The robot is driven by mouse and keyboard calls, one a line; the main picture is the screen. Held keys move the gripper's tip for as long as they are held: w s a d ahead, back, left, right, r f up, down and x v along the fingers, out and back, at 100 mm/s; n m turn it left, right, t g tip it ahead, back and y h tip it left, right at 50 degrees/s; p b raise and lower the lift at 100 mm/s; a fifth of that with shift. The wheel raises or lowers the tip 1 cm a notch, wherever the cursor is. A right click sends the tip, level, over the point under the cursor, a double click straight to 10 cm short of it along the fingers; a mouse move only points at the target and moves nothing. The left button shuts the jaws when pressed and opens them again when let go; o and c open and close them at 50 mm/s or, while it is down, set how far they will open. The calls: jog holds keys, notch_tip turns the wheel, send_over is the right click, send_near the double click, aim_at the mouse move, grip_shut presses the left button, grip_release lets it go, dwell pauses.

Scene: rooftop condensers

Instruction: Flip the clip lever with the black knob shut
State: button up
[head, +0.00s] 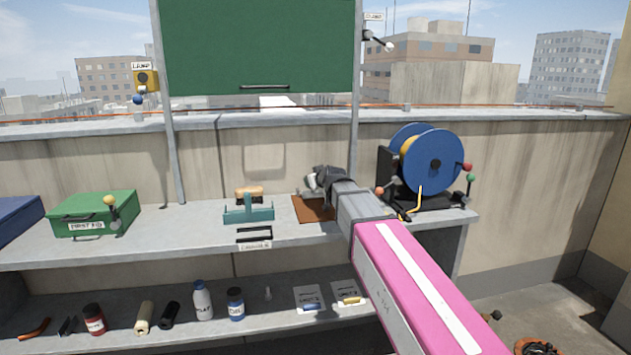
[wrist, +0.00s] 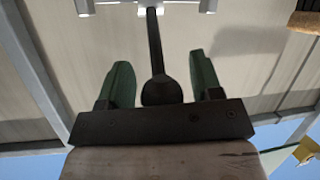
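The black knob (wrist: 162,90) and its dark stem (wrist: 154,40) show in the wrist view. The stem runs up to a silver bracket (wrist: 150,4) at the top edge. My gripper (wrist: 164,82) is open, with one green finger on each side of the knob and a visible gap to both. In the head view my gripper (head: 322,179) is over the back of the bench, above a brown mat (head: 313,210). The black-knob lever cannot be made out there; my arm and gripper cover that area.
A blue reel (head: 432,158) stands right of my arm, with several coloured knobs around it. A teal caddy (head: 248,212) and a green first-aid box (head: 92,213) sit to the left. A green panel (head: 258,45) hangs above. Bottles stand on the lower shelf.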

jog(key=v, duration=1)
jog(key=shift+s, duration=0.35)
jog(key=shift+d+r, duration=0.15)
